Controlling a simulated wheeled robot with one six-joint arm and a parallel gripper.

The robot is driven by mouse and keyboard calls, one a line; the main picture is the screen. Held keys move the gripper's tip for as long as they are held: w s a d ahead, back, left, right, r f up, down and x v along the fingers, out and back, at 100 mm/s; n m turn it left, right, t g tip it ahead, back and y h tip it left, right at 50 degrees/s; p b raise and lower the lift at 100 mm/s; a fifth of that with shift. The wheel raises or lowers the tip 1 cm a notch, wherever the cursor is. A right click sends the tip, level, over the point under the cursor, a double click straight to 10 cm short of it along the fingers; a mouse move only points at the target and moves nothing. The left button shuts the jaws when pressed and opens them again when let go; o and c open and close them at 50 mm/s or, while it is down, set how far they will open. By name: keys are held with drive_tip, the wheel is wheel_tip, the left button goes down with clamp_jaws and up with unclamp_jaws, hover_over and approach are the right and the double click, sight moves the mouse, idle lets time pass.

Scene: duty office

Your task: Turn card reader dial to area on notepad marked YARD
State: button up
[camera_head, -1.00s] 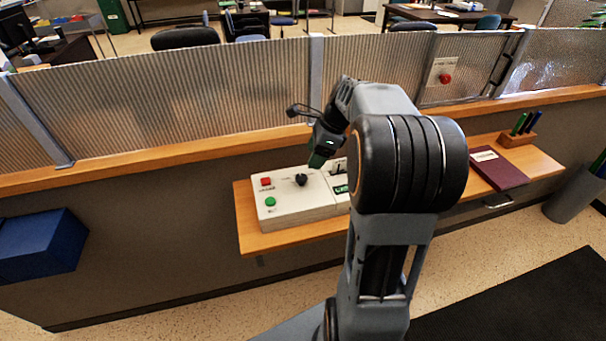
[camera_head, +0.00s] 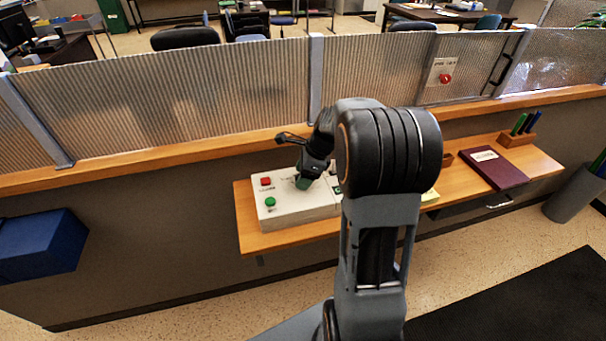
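A cream control box (camera_head: 290,214) sits on the wooden shelf, with a red button (camera_head: 266,182) and a green button (camera_head: 270,202) on its left part. My gripper (camera_head: 303,182) is over the box, right of the buttons, at the spot of the black knob, which it now hides. I cannot tell if its fingers touch or hold the knob. A yellow notepad (camera_head: 430,196) shows partly at the right of my arm; its writing is not legible. The card reader beside the box is mostly hidden by my arm.
A maroon book (camera_head: 493,168) and a pen holder (camera_head: 517,138) stand on the right of the shelf (camera_head: 245,225). A ribbed glass screen (camera_head: 190,105) rises behind. A blue box (camera_head: 40,245) is at left.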

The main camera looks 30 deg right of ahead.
drive_tip(key=c, duration=0.9)
drive_tip(key=shift+o, duration=0.2)
drive_tip(key=shift+w+r+n+g+p, duration=0.1)
drive_tip(key=shift+n+g+p, duration=0.3)
drive_tip(key=shift+n+p, duration=0.45)
drive_tip(key=n+g+p, duration=0.1)
drive_tip(key=n, duration=0.3)
drive_tip(key=shift+w+y, duration=0.1)
drive_tip(key=shift+y, duration=0.2)
drive_tip(key=n+g+p, duration=0.1)
drive_tip(key=n, duration=0.2)
drive_tip(key=n+g+h, duration=0.1)
drive_tip(key=n, duration=0.2)
drive_tip(key=shift+w+g+p, duration=0.15)
drive_tip(key=shift+g+p, duration=0.15)
drive_tip(key=shift+p, duration=0.1)
drive_tip(key=shift+n, duration=0.25)
drive_tip(key=o, duration=0.9)
